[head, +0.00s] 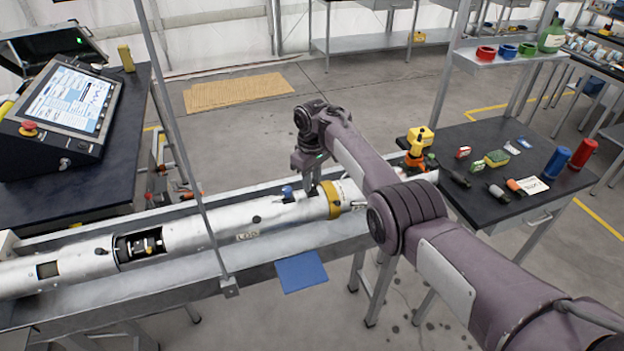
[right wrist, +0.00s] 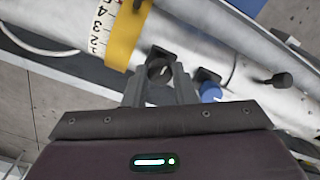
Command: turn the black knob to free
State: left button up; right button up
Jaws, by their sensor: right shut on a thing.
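The black knob (right wrist: 159,70) sits on the silver tube between the yellow ring (right wrist: 124,35) and a blue knob (right wrist: 210,92). My right gripper (right wrist: 160,88) is shut on the black knob, with one finger on each side of it. The knob's marking is too small to read. In the head view my right gripper (head: 312,186) reaches down onto the silver tube (head: 205,228), just left of the yellow ring (head: 332,203), and the knob cannot be made out there. My left gripper is not in view.
Another black knob (right wrist: 280,80) stands farther along the tube. The tube lies in a metal trough, with a blue plate (head: 301,272) at its front edge. A control panel (head: 68,105) stands at left. A dark table (head: 520,212) with tools and cans is at right.

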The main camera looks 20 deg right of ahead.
jog(key=shift+r+n, duration=0.1)
jog(key=shift+n, duration=0.4)
jog(key=shift+w, duration=0.1)
jog(key=o, duration=1)
notch_tip(320, 180, up, 7)
jog(key=p, duration=0.6)
jog(key=shift+r, duration=0.35)
